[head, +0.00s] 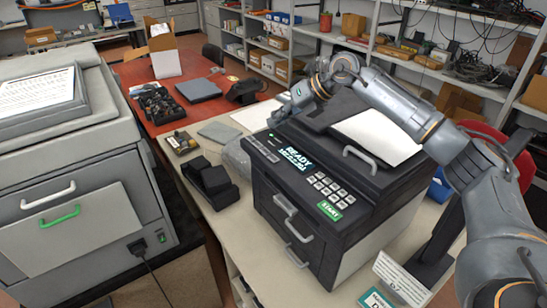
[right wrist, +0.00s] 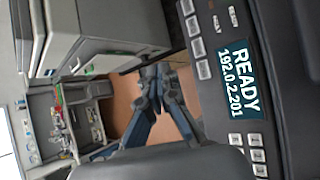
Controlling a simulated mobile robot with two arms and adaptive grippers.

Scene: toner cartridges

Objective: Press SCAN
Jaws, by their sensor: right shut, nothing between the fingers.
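The dark printer (head: 345,207) stands on the light table, with its lit display (head: 296,158) reading READY. A row of small buttons (head: 262,149) lies left of the display; I cannot read which one is SCAN. In the right wrist view the display (right wrist: 238,80) appears turned sideways, with several pale buttons (right wrist: 197,48) beside it. My right gripper (head: 276,119) is shut and empty, above the printer's back left edge, behind the button row. Contact with the printer is not visible. My left gripper is out of view.
A keypad (head: 327,187) and green START button (head: 329,211) sit right of the display. White paper (head: 378,137) lies on the printer's top. A black device (head: 210,180) stands left of the printer. A large grey machine (head: 75,160) fills the left side.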

